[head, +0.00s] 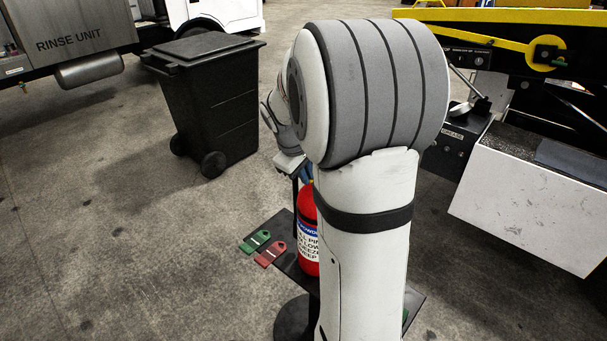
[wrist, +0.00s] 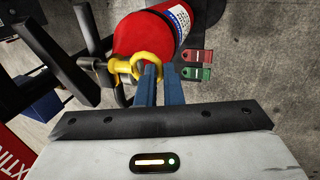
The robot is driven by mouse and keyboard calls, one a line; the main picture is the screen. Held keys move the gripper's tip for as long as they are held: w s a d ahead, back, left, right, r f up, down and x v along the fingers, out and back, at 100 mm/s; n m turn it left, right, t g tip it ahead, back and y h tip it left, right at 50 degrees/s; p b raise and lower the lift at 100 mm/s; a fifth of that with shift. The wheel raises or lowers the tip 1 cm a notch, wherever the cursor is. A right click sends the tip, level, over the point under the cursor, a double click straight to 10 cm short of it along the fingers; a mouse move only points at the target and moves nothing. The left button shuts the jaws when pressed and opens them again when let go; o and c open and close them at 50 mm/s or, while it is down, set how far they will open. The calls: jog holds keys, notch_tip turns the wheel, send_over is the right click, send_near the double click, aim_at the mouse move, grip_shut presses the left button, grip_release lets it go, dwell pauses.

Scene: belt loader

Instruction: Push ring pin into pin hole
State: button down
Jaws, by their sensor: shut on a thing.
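A red fire extinguisher (head: 308,232) stands on a dark stand in the head view, partly hidden by my arm. In the wrist view the extinguisher (wrist: 146,38) shows at the top, with its dark handle levers (wrist: 62,58) to the left. The yellow ring pin (wrist: 148,57) is at the extinguisher's valve end. My gripper (wrist: 158,71) has its blue fingertips at the ring and is shut on it. The pin's yellow shank side points left toward the grey valve part. The pin hole is not clearly visible, so I cannot tell how deep the pin sits.
Green (head: 255,241) and red (head: 270,254) tags lie on the stand's dark top (head: 284,222). A black wheeled bin (head: 212,105) stands behind to the left. The yellow and white loader machine (head: 530,195) is at the right. Open floor lies to the left.

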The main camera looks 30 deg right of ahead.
jog(key=shift+w+d+p, duration=0.15)
jog(key=shift+w+d, duration=0.1)
jog(key=shift+d, duration=0.4)
jog(key=shift+w+d+p, duration=0.15)
jog(key=shift+w+d, duration=0.1)
jog(key=shift+d, duration=0.35)
jog(key=c, duration=1.5)
grip_release()
jog(key=shift+r, duration=0.15)
jog(key=w+b+v, duration=0.1)
jog(key=v, duration=0.6)
jog(key=shift+s+r, duration=0.25)
jog(key=shift+s, duration=0.3)
